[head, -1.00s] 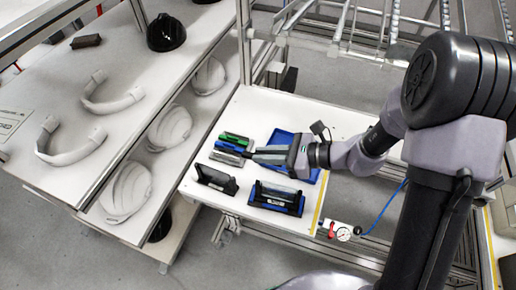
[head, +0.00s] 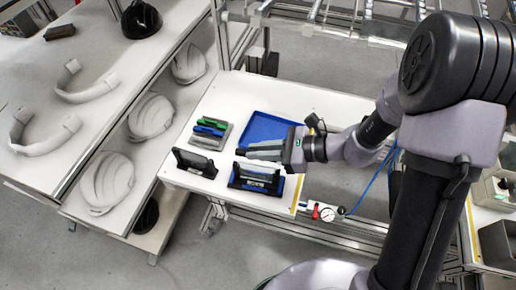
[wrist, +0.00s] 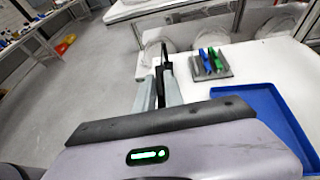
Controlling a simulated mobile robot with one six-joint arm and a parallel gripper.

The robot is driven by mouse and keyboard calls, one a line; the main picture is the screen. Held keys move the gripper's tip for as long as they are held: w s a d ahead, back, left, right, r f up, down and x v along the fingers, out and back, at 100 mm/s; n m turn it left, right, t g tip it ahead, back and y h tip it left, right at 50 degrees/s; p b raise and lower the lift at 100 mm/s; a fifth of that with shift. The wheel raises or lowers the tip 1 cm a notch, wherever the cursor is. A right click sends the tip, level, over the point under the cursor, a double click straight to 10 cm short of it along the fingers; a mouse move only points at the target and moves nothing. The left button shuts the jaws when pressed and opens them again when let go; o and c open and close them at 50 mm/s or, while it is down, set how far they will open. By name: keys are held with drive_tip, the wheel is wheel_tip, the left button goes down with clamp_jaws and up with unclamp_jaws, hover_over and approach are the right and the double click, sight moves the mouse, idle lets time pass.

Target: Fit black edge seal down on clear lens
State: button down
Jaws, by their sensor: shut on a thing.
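My gripper (head: 248,150) reaches in from the right in the head view, its fingers pointing left just over the rear of the black and blue fixture (head: 257,181). In the wrist view the fingers (wrist: 160,92) are nearly together, with a dark strip (wrist: 160,87) between them. I take this strip for the black edge seal; its full shape is hidden. The clear lens (head: 257,169) appears to stand upright in the fixture, pale and hard to make out. I cannot tell whether the seal touches it.
A black stand (head: 194,163) is left of the fixture. Behind are a grey rack with green, blue and grey pieces (head: 210,132) and a blue tray (head: 270,127). White helmet shells (head: 107,181) lie on the left shelf. A pressure gauge (head: 327,214) is at the front right.

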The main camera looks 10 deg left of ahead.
drive_tip(key=shift+f+b, duration=0.7)
drive_tip(key=shift+f, duration=0.6)
drive_tip(key=shift+f+b, duration=1.35)
idle(0.4)
drive_tip(key=c, duration=1.3)
unclamp_jaws()
drive_tip(key=shift+c, duration=0.2)
drive_tip(key=shift+r, duration=0.1)
drive_tip(key=p+v, duration=0.5)
drive_tip(key=v, duration=1.2)
drive_tip(key=shift+d, duration=0.3)
